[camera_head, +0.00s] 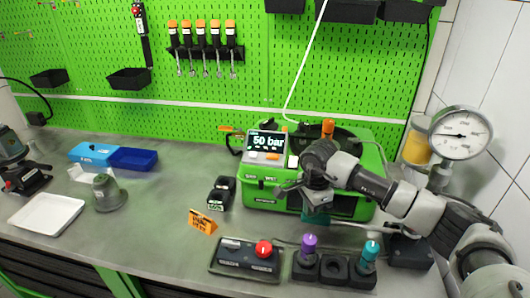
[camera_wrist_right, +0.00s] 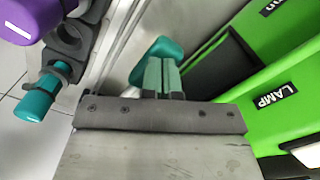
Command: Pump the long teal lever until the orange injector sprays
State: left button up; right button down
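The long teal lever's teal grip (camera_head: 316,217) is low in front of the green tester, and a thin grey rod runs from it to the right. In the right wrist view the teal grip (camera_wrist_right: 158,48) lies just beyond my fingertips. My right gripper (camera_head: 316,200) is above the grip, its two greenish fingers (camera_wrist_right: 163,78) close together with only a thin gap. Whether the tips touch the grip is hard to tell. The orange injector (camera_head: 328,128) stands upright on top of the tester, with no spray visible. My left gripper is out of view.
The green tester (camera_head: 258,188) has a display reading 50 bar (camera_head: 266,143). A round gauge (camera_head: 460,133) stands at right. A dark holder (camera_head: 334,270) carries purple (camera_head: 308,244) and teal (camera_head: 371,250) pieces. A control box with a red button (camera_head: 264,249) sits in front.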

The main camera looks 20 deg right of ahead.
jog(key=shift+f+b, duration=0.6)
jog(key=shift+f, duration=0.3)
jog(key=shift+s+d+r+p, duration=0.15)
jog(key=shift+r+p, duration=0.55)
jog(key=shift+r, duration=0.55)
jog(key=shift+d+r+p, duration=0.1)
jog(key=shift+r+p, duration=0.55)
jog(key=shift+r, duration=0.55)
jog(key=shift+s+d+r+p, duration=0.15)
jog(key=shift+r+p, duration=0.55)
jog(key=shift+r, duration=0.55)
jog(key=shift+f, duration=0.1)
